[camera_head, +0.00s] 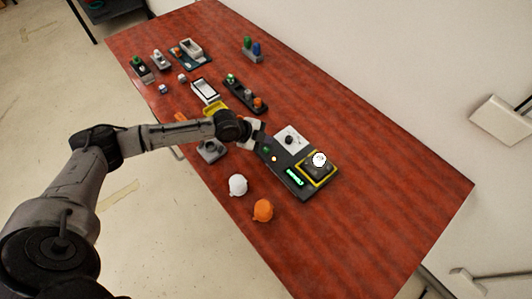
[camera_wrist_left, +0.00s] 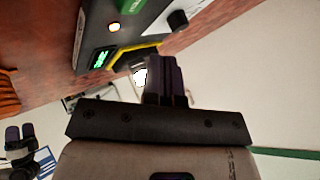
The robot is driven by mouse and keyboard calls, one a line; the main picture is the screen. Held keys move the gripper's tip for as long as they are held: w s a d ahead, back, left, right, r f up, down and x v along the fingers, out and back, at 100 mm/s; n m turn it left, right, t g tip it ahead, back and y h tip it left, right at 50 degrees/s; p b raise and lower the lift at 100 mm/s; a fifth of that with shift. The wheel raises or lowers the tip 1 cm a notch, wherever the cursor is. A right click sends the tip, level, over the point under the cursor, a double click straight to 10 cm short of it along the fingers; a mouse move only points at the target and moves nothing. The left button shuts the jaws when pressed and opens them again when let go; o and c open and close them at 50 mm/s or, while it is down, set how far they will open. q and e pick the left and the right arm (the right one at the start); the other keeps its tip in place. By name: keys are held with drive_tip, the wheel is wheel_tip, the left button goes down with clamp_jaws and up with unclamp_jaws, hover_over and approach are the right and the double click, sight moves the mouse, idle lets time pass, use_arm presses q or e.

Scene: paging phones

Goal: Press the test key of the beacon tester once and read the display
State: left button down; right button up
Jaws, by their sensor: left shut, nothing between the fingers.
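The beacon tester (camera_head: 285,172) is a dark box on the red table. It has a green lit display (camera_head: 294,178), an orange lamp (camera_head: 274,158), a green key (camera_head: 266,149) and a white plate with a black knob (camera_head: 289,140). A bright white-topped beacon (camera_head: 320,160) stands in its yellow-edged bay. My left gripper (camera_head: 258,137) is at the tester's upper left end, near the green key. In the left wrist view its fingers (camera_wrist_left: 166,80) are shut and empty, with the tester's display (camera_wrist_left: 101,58) and green key (camera_wrist_left: 132,4) above. The display's characters are too small to read.
A white dome (camera_head: 238,185) and an orange dome (camera_head: 263,210) lie in front of the tester. A grey device (camera_head: 211,150) is under my left forearm. Several small devices and trays fill the table's far part. The table's right end is clear.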

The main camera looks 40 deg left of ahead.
sight(266, 151)
use_arm(q)
drive_tip(key=shift+f+b, duration=0.45)
drive_tip(key=shift+f, duration=1)
use_arm(e)
drive_tip(key=shift+f, duration=0.85)
drive_tip(key=shift+d, duration=0.15)
use_arm(q)
drive_tip(key=shift+f, duration=0.1)
drive_tip(key=shift+f, duration=0.35)
use_arm(e)
drive_tip(key=shift+f, duration=0.15)
use_arm(q)
drive_tip(key=shift+f, duration=0.1)
use_arm(e)
drive_tip(key=shift+f, duration=0.1)
